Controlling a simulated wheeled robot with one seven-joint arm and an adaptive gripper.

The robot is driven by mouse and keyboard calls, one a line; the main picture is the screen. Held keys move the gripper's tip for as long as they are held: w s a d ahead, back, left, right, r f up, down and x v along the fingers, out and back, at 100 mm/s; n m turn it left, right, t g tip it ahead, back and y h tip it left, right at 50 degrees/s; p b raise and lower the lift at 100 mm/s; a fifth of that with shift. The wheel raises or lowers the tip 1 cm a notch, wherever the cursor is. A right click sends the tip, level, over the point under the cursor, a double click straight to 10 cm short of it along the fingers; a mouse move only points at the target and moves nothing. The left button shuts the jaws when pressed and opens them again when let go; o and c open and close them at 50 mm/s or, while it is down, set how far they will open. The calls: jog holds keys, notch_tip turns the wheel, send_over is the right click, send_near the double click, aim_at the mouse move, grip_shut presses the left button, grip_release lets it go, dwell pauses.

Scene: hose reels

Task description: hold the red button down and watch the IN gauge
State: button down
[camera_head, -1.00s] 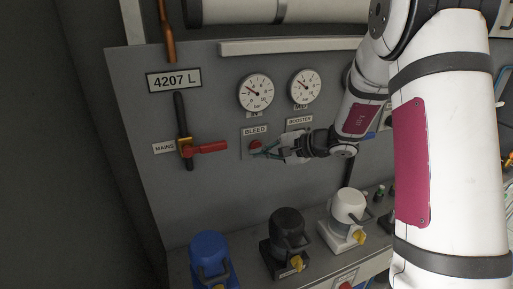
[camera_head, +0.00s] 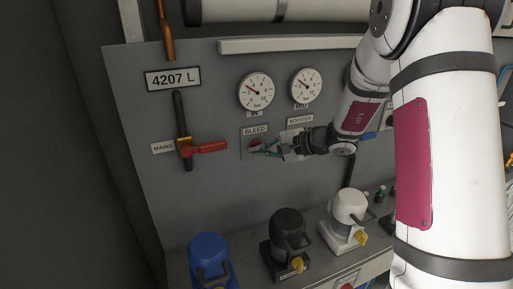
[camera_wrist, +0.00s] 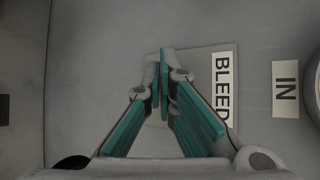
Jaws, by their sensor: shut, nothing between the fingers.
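The red button (camera_head: 254,143) is on the grey panel under the BLEED label (camera_head: 255,130). My gripper (camera_head: 257,150) is shut and empty, with its teal fingertips at the button and partly over it. I cannot tell whether they press it. In the wrist view the closed fingers (camera_wrist: 161,70) are in front of the plate beside the BLEED label, and the button is hidden behind them. The IN gauge (camera_head: 256,92) is above the button; its needle points to the upper left. The numbers are too small to read surely.
The MID gauge (camera_head: 306,85) is right of the IN gauge. A red-handled MAINS lever (camera_head: 208,147) is left of the button. A BOOSTER label (camera_head: 300,120) is close above my gripper. Blue (camera_head: 209,256), black (camera_head: 287,228) and white (camera_head: 350,205) fittings stand below.

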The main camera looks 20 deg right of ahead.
jog(key=shift+w+b, duration=0.3)
jog(key=shift+w, duration=0.2)
dwell(2.4)
jog(key=shift+s, duration=0.1)
dwell(0.7)
jog(key=shift+s, duration=0.9)
jog(key=shift+s+d+p, duration=0.15)
jog(key=shift+s+p, duration=0.3)
jog(key=shift+s, duration=0.8)
jog(key=shift+s+d+p, duration=0.15)
jog(key=shift+s+p, duration=0.25)
jog(key=shift+s, duration=0.8)
